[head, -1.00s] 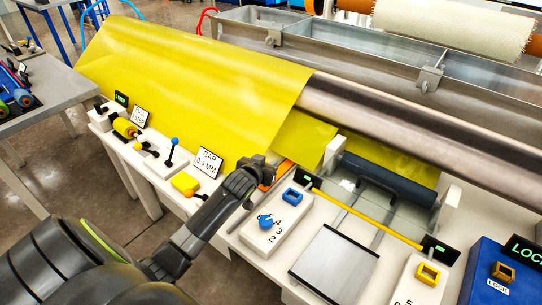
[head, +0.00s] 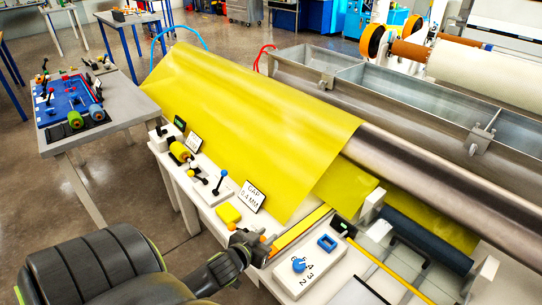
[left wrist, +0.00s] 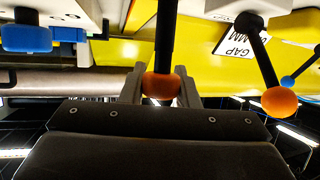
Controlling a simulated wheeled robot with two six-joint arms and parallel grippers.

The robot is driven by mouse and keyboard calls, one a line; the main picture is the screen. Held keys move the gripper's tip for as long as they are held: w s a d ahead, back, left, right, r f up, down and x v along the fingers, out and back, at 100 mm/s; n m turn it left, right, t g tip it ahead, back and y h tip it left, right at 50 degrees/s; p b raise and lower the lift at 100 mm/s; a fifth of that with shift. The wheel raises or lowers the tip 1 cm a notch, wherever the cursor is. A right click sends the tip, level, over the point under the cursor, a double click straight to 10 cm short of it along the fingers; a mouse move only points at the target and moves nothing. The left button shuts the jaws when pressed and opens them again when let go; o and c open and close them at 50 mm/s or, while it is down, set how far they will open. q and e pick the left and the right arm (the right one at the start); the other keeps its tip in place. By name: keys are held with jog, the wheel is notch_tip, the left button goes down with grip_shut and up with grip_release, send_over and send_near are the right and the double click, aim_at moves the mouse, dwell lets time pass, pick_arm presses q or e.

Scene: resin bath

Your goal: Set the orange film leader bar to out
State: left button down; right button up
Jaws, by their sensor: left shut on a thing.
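My left gripper (head: 256,243) is at the near edge of the white bench. In the left wrist view my left gripper (left wrist: 161,88) is shut around an orange ball knob (left wrist: 162,86) on a black rod. In the head view a flat orange-yellow bar (head: 301,231) runs from beside the gripper toward the yellow film sheet (head: 260,110). The gripper covers the bar's near end, so how the knob joins the bar is hidden. My right gripper is not in view.
A GAP 0.4 MM sign (head: 254,196) and a yellow block (head: 228,214) stand left of the bar. A blue numbered dial (head: 298,265) and a blue square piece (head: 326,242) are to its right. Another orange ball lever (left wrist: 280,101) is close beside the gripper.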

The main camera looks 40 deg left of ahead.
pick_arm(q)
jog(key=shift+s+f, duration=0.2)
jog(key=c, duration=1.4)
grip_release()
jog(key=shift+s+r, duration=0.15)
jog(key=b+v, duration=0.2)
jog(key=v, duration=1.5)
jog(key=shift+s+r, duration=0.15)
